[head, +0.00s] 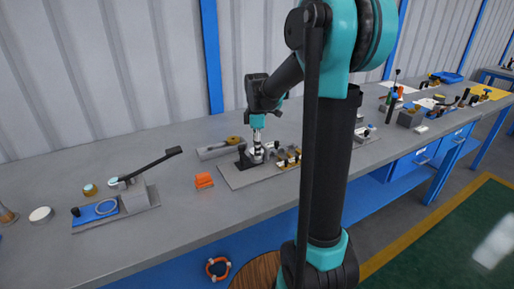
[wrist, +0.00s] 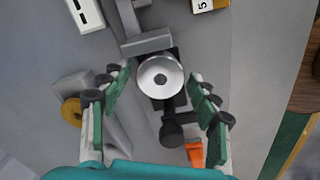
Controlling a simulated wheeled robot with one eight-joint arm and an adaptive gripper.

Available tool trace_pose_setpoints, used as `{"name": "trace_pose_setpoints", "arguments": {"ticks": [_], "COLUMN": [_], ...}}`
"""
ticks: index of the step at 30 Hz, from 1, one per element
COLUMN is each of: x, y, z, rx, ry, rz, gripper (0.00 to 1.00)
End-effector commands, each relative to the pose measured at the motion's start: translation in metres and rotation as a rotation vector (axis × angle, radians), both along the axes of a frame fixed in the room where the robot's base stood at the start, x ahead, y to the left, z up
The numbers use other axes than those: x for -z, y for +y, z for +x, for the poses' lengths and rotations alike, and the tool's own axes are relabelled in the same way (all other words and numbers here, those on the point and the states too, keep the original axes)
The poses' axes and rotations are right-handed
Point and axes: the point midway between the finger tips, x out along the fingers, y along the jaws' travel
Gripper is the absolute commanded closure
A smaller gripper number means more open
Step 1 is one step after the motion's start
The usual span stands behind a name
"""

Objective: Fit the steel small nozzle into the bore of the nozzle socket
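A round steel piece (wrist: 152,88) with a small dark hole near its middle faces my wrist camera, on a dark block with a black knob. In the head view bright steel shows under my gripper (head: 258,127), at the fixture (head: 232,178) on the bench. I cannot tell whether this steel is the small nozzle, the nozzle socket, or one on the other. In the wrist view my gripper (wrist: 160,74) is open, with its teal-padded fingers on either side of the disc and a visible gap on both sides. The bore of the socket cannot be told apart.
A grey block (wrist: 147,44) stands just beyond the disc. An orange piece (head: 204,181) lies left of the fixture. A grey holder with a brass ring (head: 235,140) is behind.

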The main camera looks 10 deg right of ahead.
Motion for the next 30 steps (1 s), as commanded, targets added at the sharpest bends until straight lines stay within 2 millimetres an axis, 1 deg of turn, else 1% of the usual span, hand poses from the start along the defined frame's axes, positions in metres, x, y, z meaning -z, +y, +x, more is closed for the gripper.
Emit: {"name": "trace_pose_setpoints", "arguments": {"ticks": [10,14,17,24,30], "x": [-0.001,-0.010,-0.025,-0.073,-0.105], "y": [0.000,0.000,0.000,0.000,0.000], "z": [0.000,0.000,0.000,0.000,0.000], "rx": [0.000,0.000,0.000,0.000,0.000], "ry": [0.000,0.000,0.000,0.000,0.000], "rz": [0.000,0.000,0.000,0.000,0.000], "gripper": [0.30,0.30,0.30,0.30,0.30]}}
